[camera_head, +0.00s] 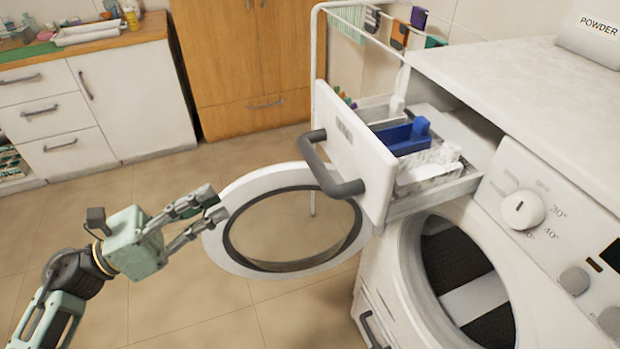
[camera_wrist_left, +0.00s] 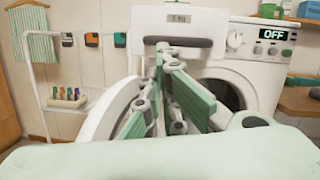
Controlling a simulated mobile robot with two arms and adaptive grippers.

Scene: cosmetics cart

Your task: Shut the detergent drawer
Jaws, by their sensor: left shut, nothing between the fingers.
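The detergent drawer is pulled out of the washing machine (camera_head: 520,90), above the round door opening. Its white front (camera_head: 355,150) has a dark grey bar handle (camera_head: 347,187), and its tray holds a blue insert (camera_head: 400,138). In the left wrist view the drawer front (camera_wrist_left: 200,22) and handle (camera_wrist_left: 178,41) are straight ahead. My left gripper (camera_head: 216,203) is shut and empty, left of the drawer and apart from the handle. In the head view its fingertips overlap the rim of the open washer door (camera_head: 237,255); I cannot tell whether they touch. My right gripper is not in view.
The open washer door stands out below the drawer. A white drying rack (camera_head: 318,60) stands behind it. A powder box (camera_head: 592,38) sits on the machine top. White cabinets (camera_head: 130,95) are at the left. The floor at the lower left is clear.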

